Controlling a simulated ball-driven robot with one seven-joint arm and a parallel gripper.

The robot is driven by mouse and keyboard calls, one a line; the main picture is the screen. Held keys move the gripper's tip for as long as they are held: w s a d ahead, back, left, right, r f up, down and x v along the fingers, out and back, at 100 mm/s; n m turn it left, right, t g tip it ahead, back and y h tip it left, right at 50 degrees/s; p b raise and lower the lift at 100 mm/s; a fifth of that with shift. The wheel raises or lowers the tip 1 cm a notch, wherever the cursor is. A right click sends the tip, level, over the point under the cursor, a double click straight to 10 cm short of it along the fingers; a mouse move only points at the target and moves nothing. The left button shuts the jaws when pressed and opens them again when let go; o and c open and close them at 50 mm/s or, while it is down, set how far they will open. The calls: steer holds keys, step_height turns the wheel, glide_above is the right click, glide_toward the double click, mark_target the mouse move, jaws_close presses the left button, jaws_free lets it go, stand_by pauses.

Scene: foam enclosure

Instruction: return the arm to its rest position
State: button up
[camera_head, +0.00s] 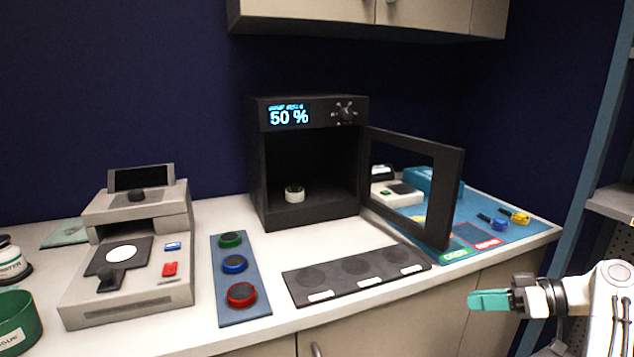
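My gripper (490,301) is at the lower right, in front of the counter's front edge and apart from everything on it. Its teal fingertips point left and look close together, seen from the side, so I cannot tell whether they are open or shut. Nothing shows between them. Part of my white arm (608,300) shows behind it at the right edge, and the rest is out of frame.
A black cabinet (258,165) reads "50 %"; its framed door (448,200) stands open to the right, with a small jar (294,192) inside. A grey machine (130,300), button panel (240,285) and dark three-spot tray (357,272) sit on the counter. Shelving (610,203) stands right.

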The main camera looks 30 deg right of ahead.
steer(key=s+a+f+m+g+h+p, duration=0.1)
steer(key=s+a+f+g+h+p, duration=0.15)
steer(key=a+f, duration=0.65)
steer(key=s+a+f+m+g+h+p, duration=0.15)
steer(key=s+a+f+g, duration=0.25)
steer(key=a+f, duration=0.5)
steer(key=s+a+r+g+h+p, duration=0.1)
steer(key=s+a, duration=0.3)
steer(key=s, duration=0.4)
steer(key=s+a+r+g+h+p, duration=0.1)
steer(key=s+a+g+h+p, duration=0.1)
steer(key=s, duration=0.6)
steer(key=shift+s+a+r+h, duration=0.2)
steer(key=shift+a+h, duration=0.7)
steer(key=shift+a, duration=0.35)
